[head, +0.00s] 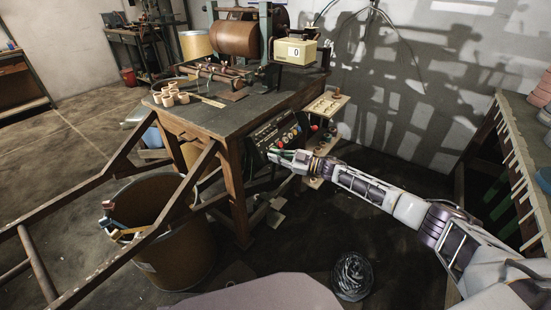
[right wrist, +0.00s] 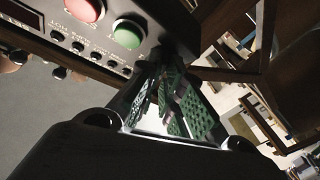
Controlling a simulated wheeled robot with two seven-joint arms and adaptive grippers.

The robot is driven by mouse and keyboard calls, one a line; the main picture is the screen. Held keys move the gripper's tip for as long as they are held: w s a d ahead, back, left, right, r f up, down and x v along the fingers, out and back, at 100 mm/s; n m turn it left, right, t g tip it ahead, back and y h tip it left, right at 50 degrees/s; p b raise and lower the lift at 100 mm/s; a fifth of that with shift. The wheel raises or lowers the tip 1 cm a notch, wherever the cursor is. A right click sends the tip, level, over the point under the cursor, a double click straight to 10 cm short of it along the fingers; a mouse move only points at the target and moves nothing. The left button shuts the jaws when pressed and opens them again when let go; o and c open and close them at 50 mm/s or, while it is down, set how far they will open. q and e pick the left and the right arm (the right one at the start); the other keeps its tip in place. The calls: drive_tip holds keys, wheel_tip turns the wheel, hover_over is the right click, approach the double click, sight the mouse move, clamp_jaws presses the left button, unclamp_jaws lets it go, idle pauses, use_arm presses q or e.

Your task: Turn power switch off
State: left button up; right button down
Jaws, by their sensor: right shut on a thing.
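The dark control panel (head: 268,140) is mounted on the front right of the wooden machine table, with red and green buttons on its face. In the right wrist view, a large red button (right wrist: 85,9), a large green button (right wrist: 128,33) and a row of small black knobs (right wrist: 78,47) show on it. My right gripper (head: 279,156) is at the panel's lower edge. Its green-padded fingers (right wrist: 170,88) reach to the panel beside the green button and are shut on what seems to be the power switch, which the fingers and shadow hide. My left gripper is out of view.
The machine table (head: 222,118) carries a brown roll (head: 236,39), several small tape rings (head: 168,94) and a yellow counter box (head: 296,51). A brown bin (head: 172,240) stands below at left. A shelving rack (head: 520,170) stands at right.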

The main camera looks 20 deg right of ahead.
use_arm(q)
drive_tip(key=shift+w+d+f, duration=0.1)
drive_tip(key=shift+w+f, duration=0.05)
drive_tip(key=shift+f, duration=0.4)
use_arm(e)
drive_tip(key=shift+w+r+n+g, duration=0.15)
drive_tip(key=shift+n+g, duration=0.1)
drive_tip(key=shift+n, duration=0.25)
drive_tip(key=shift+s+r+n+g, duration=0.1)
drive_tip(key=shift+n+g, duration=0.15)
drive_tip(key=shift+n, duration=0.25)
drive_tip(key=c, duration=1.6)
unclamp_jaws()
drive_tip(key=shift+c, duration=0.2)
drive_tip(key=shift+o, duration=0.2)
drive_tip(key=shift+a+f, duration=0.1)
drive_tip(key=shift+a, duration=0.05)
